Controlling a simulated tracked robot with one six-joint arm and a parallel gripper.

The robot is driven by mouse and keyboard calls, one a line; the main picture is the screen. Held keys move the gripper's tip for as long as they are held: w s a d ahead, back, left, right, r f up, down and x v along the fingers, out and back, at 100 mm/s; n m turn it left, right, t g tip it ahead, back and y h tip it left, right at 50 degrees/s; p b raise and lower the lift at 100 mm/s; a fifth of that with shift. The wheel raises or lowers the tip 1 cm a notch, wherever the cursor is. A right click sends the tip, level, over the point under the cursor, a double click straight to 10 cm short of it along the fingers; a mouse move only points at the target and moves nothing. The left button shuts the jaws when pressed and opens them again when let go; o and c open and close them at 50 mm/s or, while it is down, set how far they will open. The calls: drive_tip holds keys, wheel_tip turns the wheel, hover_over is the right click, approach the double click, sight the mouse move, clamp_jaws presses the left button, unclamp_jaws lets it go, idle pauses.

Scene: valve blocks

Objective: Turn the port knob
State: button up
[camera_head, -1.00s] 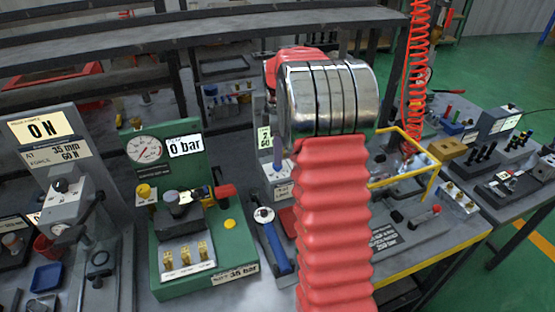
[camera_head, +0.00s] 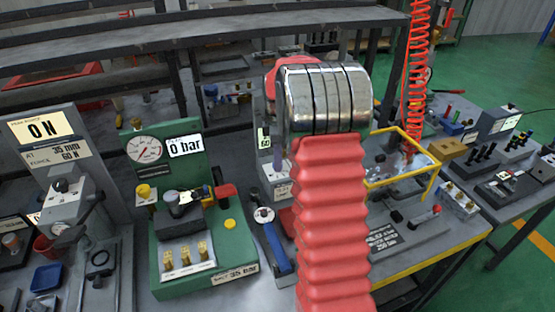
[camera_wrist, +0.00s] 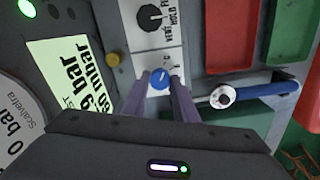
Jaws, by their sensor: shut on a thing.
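A small blue knob (camera_wrist: 159,79) with a white pointer mark sits on a white panel (camera_wrist: 172,53) in the wrist view. I take it to be the port knob; its label is only partly readable. The two purple fingers of my gripper (camera_wrist: 161,76) stand on either side of the knob and are shut on it. In the head view my red and chrome arm hides most of this panel and the knob. A black knob (camera_wrist: 150,18) marked with VENT and HOLD sits on the panel above the blue one.
A blue-handled lever (camera_wrist: 245,92) with a white cap lies right of the knob. A red tray (camera_wrist: 228,35) and a green tray (camera_wrist: 282,45) are beyond it. A yellow button (camera_wrist: 113,60) and a lit pressure display (camera_wrist: 65,75) are at left. A green gauge block (camera_head: 205,265) stands left.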

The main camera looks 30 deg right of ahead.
drive_tip(key=c, duration=0.4)
drive_tip(key=shift+m, duration=0.4)
drive_tip(key=m, duration=1.7)
drive_tip(key=shift+m, duration=0.4)
drive_tip(key=m, duration=0.5)
drive_tip(key=shift+m, duration=0.3)
